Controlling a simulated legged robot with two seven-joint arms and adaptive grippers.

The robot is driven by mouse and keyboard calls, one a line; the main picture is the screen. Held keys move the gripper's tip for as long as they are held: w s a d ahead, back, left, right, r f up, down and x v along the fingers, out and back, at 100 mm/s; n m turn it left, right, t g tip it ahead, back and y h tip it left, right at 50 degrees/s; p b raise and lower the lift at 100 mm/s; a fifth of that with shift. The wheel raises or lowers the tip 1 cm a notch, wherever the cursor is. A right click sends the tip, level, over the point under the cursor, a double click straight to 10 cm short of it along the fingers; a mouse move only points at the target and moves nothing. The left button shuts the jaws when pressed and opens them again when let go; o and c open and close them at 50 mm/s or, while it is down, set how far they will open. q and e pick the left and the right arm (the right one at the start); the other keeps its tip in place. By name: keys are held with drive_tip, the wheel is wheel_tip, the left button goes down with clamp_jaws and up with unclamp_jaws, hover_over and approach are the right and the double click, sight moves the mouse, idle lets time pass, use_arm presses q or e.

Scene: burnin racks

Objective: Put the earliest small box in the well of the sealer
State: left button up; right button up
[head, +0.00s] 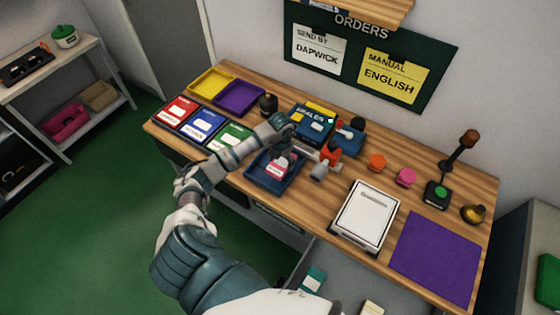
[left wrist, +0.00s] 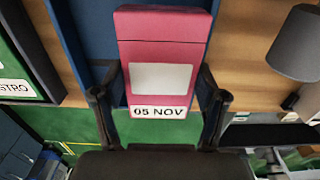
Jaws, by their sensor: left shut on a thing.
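My left gripper (head: 281,148) is shut on a small pink box (head: 277,168) with a white panel. In the left wrist view the pink box (left wrist: 164,60) stands between the two fingers (left wrist: 160,98), and its label reads 05 NOV. In the head view it is over or in a dark blue tray (head: 262,182); I cannot tell whether it touches the tray. The sealer seems to be the blue machine (head: 318,128) just behind, with lettering too small to read surely; its well is not clear to see. My right gripper is not in view.
Red (head: 177,110), blue (head: 203,124) and green (head: 233,136) labelled panels lie at the bench's left, near yellow (head: 211,83) and purple (head: 239,97) trays. A white booklet box (head: 366,214) and purple mat (head: 436,256) are at right. An open drawer below holds a teal box (head: 313,279).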

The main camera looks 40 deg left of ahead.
sight(279, 162)
use_arm(q)
drive_tip(key=a, duration=0.1)
drive_tip(key=w+a, duration=0.1)
drive_tip(key=a+f, duration=0.1)
drive_tip(key=a, duration=0.1)
drive_tip(key=shift+w+f, duration=0.1)
drive_tip(key=shift+w, duration=0.2)
wheel_tip(279, 162, down, 3)
drive_tip(key=shift+f, duration=0.1)
drive_tip(key=shift+d, duration=0.75)
drive_tip(key=o, duration=1.3)
drive_tip(key=shift+a, duration=0.25)
drive_tip(key=shift+a+f, duration=0.2)
drive_tip(key=shift+a, duration=0.35)
drive_tip(key=shift+r, duration=0.2)
drive_tip(key=r, duration=1.1)
drive_tip(key=shift+d, duration=0.3)
drive_tip(key=shift+s+a+r, duration=0.1)
drive_tip(key=shift+r, duration=0.45)
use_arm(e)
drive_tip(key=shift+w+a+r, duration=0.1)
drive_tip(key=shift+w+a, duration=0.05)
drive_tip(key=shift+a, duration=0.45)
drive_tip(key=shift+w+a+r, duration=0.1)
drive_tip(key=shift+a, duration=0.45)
